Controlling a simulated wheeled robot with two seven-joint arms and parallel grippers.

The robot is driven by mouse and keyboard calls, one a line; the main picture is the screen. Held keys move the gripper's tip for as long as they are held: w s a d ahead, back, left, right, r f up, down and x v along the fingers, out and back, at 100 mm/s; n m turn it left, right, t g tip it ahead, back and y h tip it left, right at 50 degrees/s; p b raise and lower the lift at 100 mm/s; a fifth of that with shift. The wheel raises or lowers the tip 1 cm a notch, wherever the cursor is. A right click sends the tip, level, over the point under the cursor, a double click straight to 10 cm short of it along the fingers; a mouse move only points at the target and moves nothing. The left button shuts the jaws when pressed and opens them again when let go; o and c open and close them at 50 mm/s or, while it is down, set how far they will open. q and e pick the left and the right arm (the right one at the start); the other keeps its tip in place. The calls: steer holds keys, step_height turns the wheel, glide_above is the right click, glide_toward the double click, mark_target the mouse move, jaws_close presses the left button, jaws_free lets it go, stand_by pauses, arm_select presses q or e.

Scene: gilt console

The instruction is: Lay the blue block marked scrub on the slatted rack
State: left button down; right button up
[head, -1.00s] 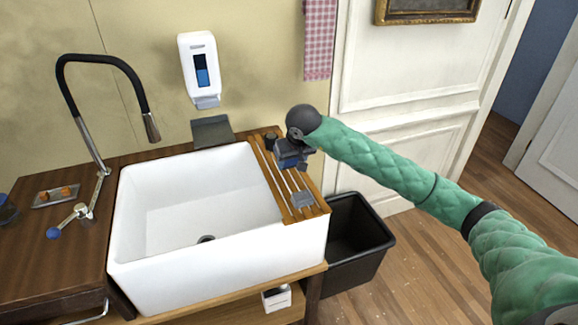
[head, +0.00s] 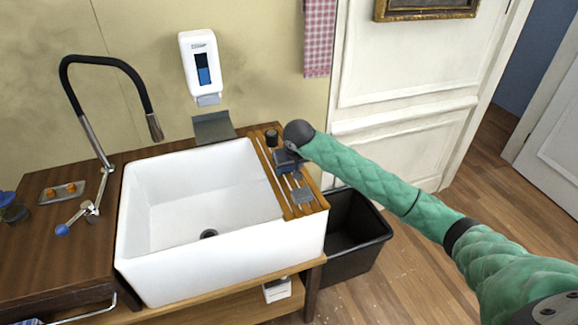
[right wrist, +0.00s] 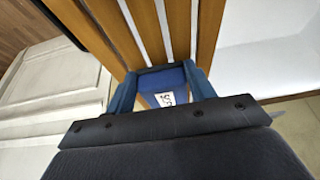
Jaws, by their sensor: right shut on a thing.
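The slatted rack (head: 318,204) is a wooden frame lying across the right end of the white sink. Its slats (right wrist: 150,30) also show in the right wrist view. My right gripper (head: 286,163) is over the middle of the rack and points down at it. In the right wrist view, the right gripper (right wrist: 160,78) is shut on a blue block (right wrist: 162,80) with a white label, whose lettering is only partly readable. The block is right at the slats; I cannot tell whether it touches them. In the head view the gripper mostly hides the block. My left gripper is not in view.
The sink (head: 165,265) is empty. A black bin (head: 355,235) stands right of it. A tap (head: 104,85) rises at the left.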

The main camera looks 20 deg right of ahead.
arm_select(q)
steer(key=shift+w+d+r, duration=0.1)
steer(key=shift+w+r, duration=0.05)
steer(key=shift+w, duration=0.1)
arm_select(e)
steer(key=shift+f, duration=0.15)
steer(key=o, duration=1)
steer(key=shift+c, duration=0.2)
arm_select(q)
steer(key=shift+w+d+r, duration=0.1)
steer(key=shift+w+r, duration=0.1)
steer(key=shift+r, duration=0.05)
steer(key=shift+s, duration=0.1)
